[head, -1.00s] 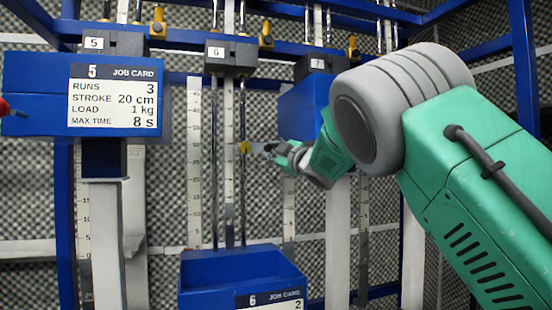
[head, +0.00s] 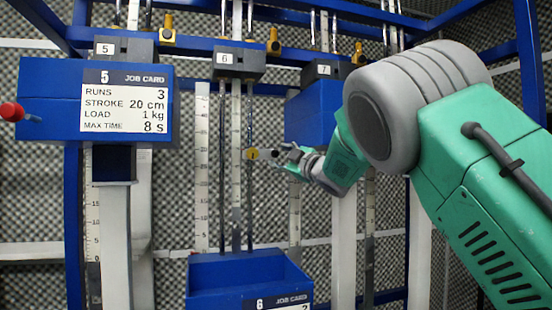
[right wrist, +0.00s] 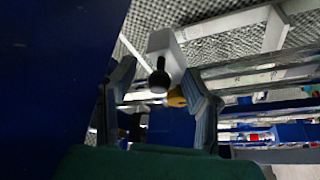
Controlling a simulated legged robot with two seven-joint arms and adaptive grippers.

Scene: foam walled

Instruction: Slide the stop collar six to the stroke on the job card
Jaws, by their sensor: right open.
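Stop collar six (head: 251,154) is a small yellow piece on the right rod of station 6, about midway up beside its scale (head: 236,160). My right gripper (head: 277,155) is just right of it, apart from the rod in the head view. In the right wrist view my right gripper (right wrist: 162,95) is open, with a dark round knob (right wrist: 158,80) and a yellow piece (right wrist: 177,98) showing between its fingers; contact cannot be told. Job card 6 (head: 278,303) is cut off at the bottom, so its stroke line is hidden. My left gripper is not in view.
Job card 5 (head: 125,110) reads stroke 20 cm and sits on a blue box at left. A red knob (head: 12,112) sticks out at the left edge. A blue box (head: 310,118) of station 7 is behind my right arm. A blue bin (head: 245,270) stands below the rods.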

